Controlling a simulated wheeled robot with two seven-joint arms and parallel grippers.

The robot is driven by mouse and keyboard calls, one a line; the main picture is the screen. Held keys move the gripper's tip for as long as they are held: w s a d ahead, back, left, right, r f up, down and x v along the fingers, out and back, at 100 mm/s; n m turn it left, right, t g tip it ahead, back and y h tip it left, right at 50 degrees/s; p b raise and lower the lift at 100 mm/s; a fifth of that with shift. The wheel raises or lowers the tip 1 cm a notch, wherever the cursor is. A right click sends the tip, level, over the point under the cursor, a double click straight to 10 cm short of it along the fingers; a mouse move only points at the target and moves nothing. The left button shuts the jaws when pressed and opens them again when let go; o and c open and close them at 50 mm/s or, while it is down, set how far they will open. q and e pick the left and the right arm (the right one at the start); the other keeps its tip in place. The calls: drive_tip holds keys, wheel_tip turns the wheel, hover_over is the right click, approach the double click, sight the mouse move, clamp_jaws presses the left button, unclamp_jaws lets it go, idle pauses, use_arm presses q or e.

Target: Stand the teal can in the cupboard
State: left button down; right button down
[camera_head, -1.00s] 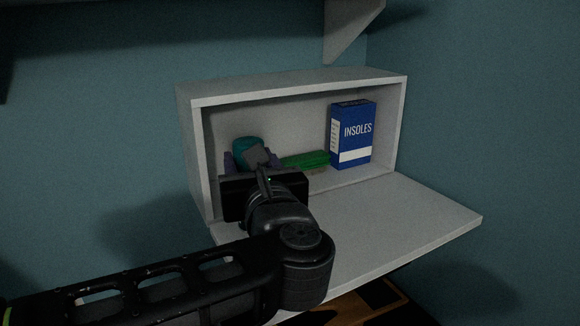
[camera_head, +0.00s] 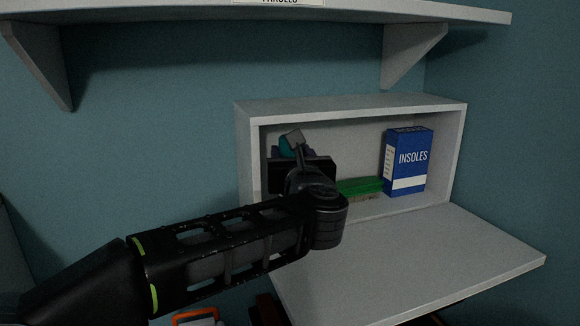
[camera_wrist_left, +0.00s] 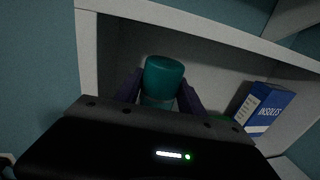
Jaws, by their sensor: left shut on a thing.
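The teal can (camera_wrist_left: 163,72) is between the two fingers of my left gripper (camera_wrist_left: 158,97), which is shut on it. In the head view only a small part of the teal can (camera_head: 286,146) shows beside my left gripper (camera_head: 290,152); my wrist hides the rest. The can looks roughly upright and is inside the left part of the open grey cupboard (camera_head: 352,107). I cannot tell whether its base touches the cupboard floor. My right gripper is not in view.
A blue insoles box (camera_head: 408,162) stands at the right inside the cupboard. A green brush (camera_head: 360,187) lies left of it. The lowered door (camera_head: 420,265) is clear in front. A shelf (camera_head: 250,13) with brackets hangs above.

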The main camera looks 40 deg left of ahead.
use_arm(q)
drive_tip(key=shift+x, duration=1.75)
drive_tip(key=shift+a, duration=0.1)
drive_tip(key=f, duration=0.1)
drive_tip(key=f+b, duration=0.1)
drive_tip(key=w+f, duration=0.1)
drive_tip(key=shift+a+f+b, duration=0.2)
drive_tip(key=shift+a+b, duration=0.15)
drive_tip(key=shift+b, duration=0.05)
drive_tip(key=shift+f, duration=0.15)
drive_tip(key=c, duration=0.7)
unclamp_jaws()
